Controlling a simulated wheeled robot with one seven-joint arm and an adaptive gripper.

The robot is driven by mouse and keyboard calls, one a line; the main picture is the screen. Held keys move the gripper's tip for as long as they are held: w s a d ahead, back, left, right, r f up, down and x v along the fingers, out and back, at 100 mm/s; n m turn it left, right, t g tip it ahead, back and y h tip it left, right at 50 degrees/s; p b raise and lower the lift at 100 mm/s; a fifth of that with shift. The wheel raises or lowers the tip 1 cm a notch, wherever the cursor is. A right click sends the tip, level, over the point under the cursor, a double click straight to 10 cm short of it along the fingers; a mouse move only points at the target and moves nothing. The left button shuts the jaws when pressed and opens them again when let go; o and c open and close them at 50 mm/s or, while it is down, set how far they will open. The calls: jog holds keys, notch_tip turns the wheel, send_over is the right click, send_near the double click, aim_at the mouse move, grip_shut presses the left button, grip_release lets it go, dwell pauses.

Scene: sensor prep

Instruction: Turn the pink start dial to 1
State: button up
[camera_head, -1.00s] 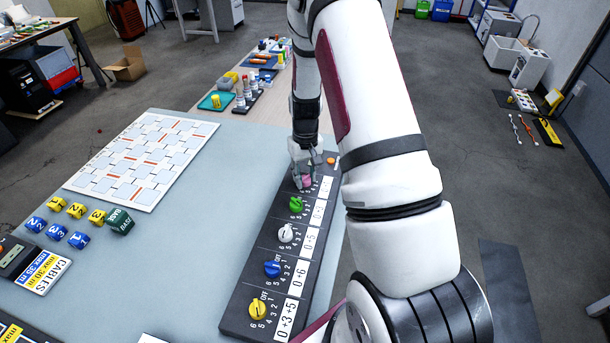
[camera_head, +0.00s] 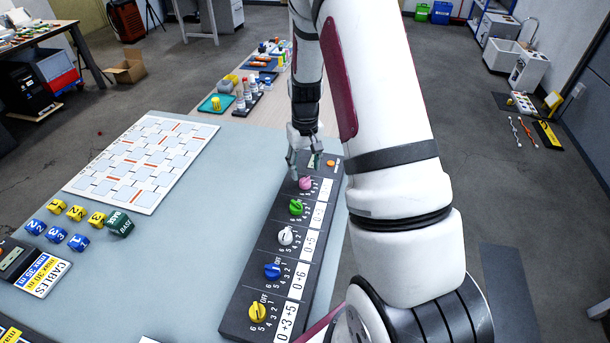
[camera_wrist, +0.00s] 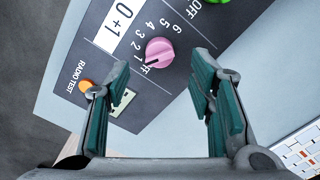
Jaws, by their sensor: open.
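The pink start dial (camera_head: 306,183) is the far one in the row of dials on the dark panel (camera_head: 262,238). My gripper (camera_head: 303,165) is just beyond and above the dial. In the wrist view my gripper (camera_wrist: 162,68) has its fingers spread apart with nothing between them, and the dial is in front of the gap, apart from the fingers.
An orange radio test button (camera_wrist: 86,86) and a small display (camera_wrist: 123,102) sit beside the pink dial. A green dial (camera_head: 296,207) is the near neighbour, then white, blue and yellow dials. Numbered cubes (camera_head: 77,213) and a patterned board (camera_head: 142,160) lie on the left.

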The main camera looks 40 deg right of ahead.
notch_tip(320, 180, up, 7)
dwell(0.3)
dwell(0.5)
notch_tip(320, 180, up, 11)
jog(key=t, duration=0.1)
send_over(304, 179)
jog(key=s+a, duration=0.3)
jog(key=a, duration=0.4)
jog(key=s+a+r+n+t, duration=0.1)
jog(key=s+a+r+n, duration=0.1)
jog(key=s+a+r, duration=0.4)
jog(key=s+a+r+t, duration=0.1)
jog(key=s+a+r, duration=0.1)
jog(key=s, duration=0.5)
jog(key=s+a+r+n+t, duration=0.1)
jog(key=s+a+r+t, duration=0.1)
jog(key=s, duration=0.5)
jog(key=shift+s+a+r, duration=0.25)
jog(key=shift+a+r, duration=0.6)
jog(key=shift+a, duration=0.35)
